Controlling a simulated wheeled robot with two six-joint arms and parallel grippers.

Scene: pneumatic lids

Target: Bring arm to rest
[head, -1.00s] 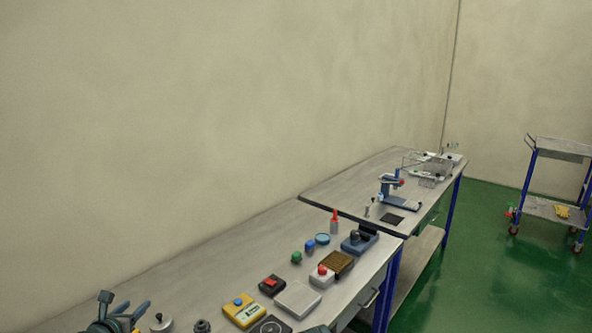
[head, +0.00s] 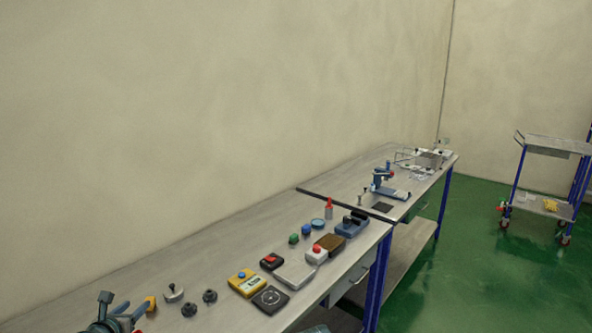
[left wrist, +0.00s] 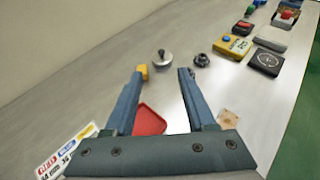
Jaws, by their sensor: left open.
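My left gripper (head: 128,315) shows at the bottom left of the head view, over the near end of the bench (head: 230,235). In the left wrist view the left gripper (left wrist: 163,73) has its two blue fingers spread apart with nothing between the tips. A yellow piece (left wrist: 142,71) shows at the left fingertip; I cannot tell whether it touches. A red flat piece (left wrist: 150,120) lies beneath the fingers, partly hidden. My right gripper is not in view.
A silver knobbed weight (head: 173,292), black knobs (head: 189,309), a yellow meter (head: 246,283) and a dark square plate (head: 270,299) stand ahead on the bench. Farther along are a red-buttoned box (head: 316,254) and a blue press (head: 386,184). A wheeled cart (head: 547,180) stands at right.

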